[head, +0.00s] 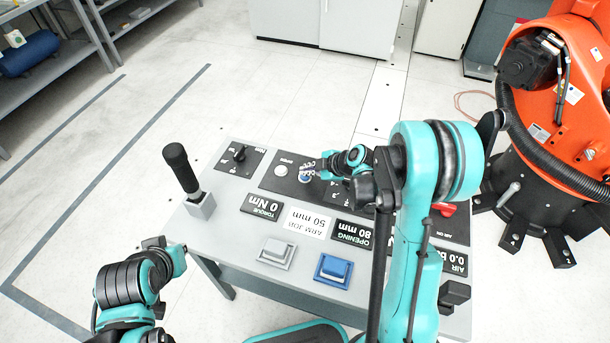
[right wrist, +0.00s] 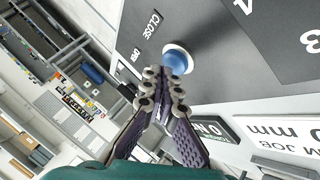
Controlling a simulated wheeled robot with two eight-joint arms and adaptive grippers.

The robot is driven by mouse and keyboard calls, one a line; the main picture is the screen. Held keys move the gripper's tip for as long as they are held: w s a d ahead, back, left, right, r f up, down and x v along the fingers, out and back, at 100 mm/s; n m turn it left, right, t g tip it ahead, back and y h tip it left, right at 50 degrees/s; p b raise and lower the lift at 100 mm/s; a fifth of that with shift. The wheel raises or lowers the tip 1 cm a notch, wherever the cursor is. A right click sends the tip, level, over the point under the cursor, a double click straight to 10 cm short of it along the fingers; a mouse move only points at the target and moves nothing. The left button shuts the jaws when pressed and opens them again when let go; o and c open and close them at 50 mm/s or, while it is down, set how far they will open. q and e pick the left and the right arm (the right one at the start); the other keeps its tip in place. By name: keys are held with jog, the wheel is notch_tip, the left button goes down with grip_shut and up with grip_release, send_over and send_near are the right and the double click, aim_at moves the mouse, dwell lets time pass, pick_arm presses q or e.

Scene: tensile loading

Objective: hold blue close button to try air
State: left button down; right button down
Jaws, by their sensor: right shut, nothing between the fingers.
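The blue close button (right wrist: 178,60) sits in a pale ring on a dark panel, beside the word CLOSE, in the right wrist view. In the head view the blue button (head: 305,178) is partly covered by my right gripper (head: 312,171). My right gripper (right wrist: 164,82) is shut and empty, its fingertips together right at the near edge of the button. I cannot tell whether they touch it. Of my left arm only links show at the lower left of the head view; its gripper is not visible.
The grey console (head: 233,229) also carries a white button (head: 281,170), a black-gripped lever (head: 180,170), a grey pedal-like switch (head: 277,251), a blue one (head: 333,269) and label plates such as OPENING 80 mm (head: 353,233). An orange robot (head: 560,110) stands at the right.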

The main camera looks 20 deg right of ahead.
aim_at(307, 177)
jog(key=shift+f+b, duration=0.5)
dwell(0.3)
jog(key=shift+r, duration=0.15)
dwell(1.5)
jog(key=shift+r+p, duration=0.65)
jog(key=shift+r, duration=0.15)
jog(key=shift+r+p, duration=1.8)
jog(key=shift+r, duration=0.75)
